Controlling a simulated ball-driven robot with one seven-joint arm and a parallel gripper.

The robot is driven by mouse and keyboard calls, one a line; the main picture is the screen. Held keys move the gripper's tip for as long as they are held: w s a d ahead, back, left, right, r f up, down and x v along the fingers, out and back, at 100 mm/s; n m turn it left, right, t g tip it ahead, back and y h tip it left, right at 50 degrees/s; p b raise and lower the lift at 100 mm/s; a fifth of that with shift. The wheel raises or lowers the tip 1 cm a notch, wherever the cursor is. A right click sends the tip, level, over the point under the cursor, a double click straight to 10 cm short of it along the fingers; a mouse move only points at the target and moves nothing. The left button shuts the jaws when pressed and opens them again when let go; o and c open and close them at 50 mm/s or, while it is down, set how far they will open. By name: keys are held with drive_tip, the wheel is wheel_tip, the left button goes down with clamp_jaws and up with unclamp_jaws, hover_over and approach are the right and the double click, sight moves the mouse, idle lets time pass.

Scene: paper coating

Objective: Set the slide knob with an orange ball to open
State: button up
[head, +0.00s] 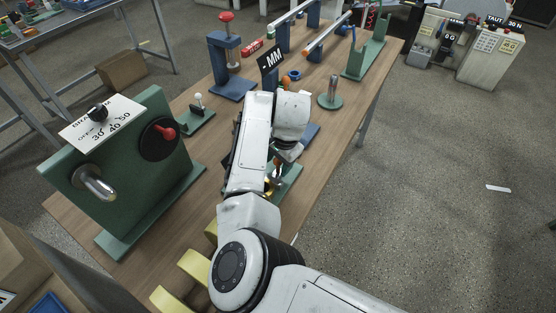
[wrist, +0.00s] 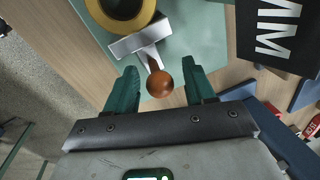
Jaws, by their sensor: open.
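The orange ball (wrist: 160,84) is the end of a slide knob on a short metal stem (wrist: 149,56). The stem runs to a grey metal block (wrist: 138,40) beside a yellow ring with a dark centre (wrist: 95,8), over a pale green plate (wrist: 195,35). In the wrist view my gripper (wrist: 159,66) is open, with one dark green finger on each side of the ball. Small gaps show between the ball and both fingers. In the head view my white arm covers most of this fixture; part of its green base (head: 287,184) shows.
A dark sign marked MM (wrist: 282,35) stands close on the right in the wrist view. A green panel with a red knob (head: 150,110) stands at the left of the wooden table. A blue press (head: 228,65) and a metal post (head: 331,93) stand farther back.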

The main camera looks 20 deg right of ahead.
drive_tip(key=shift+c, duration=0.2)
clamp_jaws()
idle(0.3)
